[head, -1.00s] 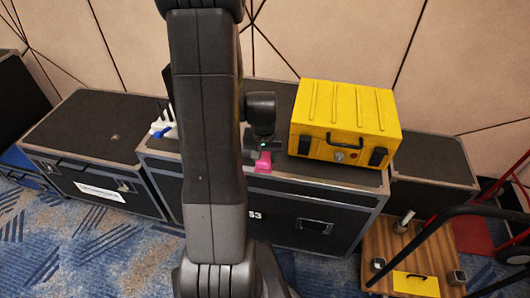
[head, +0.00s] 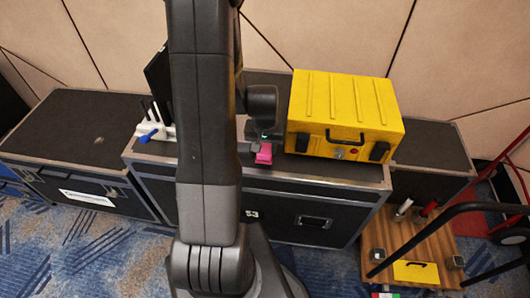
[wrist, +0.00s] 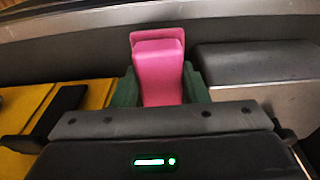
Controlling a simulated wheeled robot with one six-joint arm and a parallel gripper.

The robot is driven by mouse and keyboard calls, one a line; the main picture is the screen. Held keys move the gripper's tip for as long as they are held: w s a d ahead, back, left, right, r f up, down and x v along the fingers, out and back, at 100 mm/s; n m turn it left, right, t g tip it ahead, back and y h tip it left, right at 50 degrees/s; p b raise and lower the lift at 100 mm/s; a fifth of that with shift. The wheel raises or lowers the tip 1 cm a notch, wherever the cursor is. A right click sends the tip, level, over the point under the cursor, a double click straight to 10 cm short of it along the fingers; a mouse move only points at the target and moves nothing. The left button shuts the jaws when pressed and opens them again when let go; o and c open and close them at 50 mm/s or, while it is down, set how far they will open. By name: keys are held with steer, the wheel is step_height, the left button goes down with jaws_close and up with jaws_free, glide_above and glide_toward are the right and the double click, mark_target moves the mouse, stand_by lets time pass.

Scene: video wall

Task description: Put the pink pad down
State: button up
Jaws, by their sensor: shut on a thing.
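The pink pad (head: 264,153) shows at the front edge of the black flight case's top (head: 330,170), just left of the yellow case. In the wrist view the pink pad (wrist: 158,72) stands out between the green fingers of my gripper (wrist: 160,88), which is shut on it. In the head view my gripper (head: 263,148) is partly hidden behind my arm. I cannot tell whether the pad touches the case top.
A yellow case (head: 345,115) stands close on the right of my gripper. A white holder with a blue item (head: 153,133) stands left of my arm. A lower black case (head: 75,130) on the left has a bare top. A wooden trolley (head: 420,245) stands at the right.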

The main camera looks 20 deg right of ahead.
mark_target(265, 153)
steer(key=shift+f, duration=1.5)
steer(key=shift+f, duration=0.1)
steer(key=shift+f, duration=0.15)
steer(key=o, duration=0.7)
steer(key=shift+r, duration=0.6)
steer(key=r, duration=0.7)
steer(key=s+r, duration=0.1)
steer(key=r, duration=0.3)
steer(key=shift+s+a+r+p, duration=0.1)
steer(key=shift+a+p, duration=0.25)
steer(key=shift+a, duration=0.05)
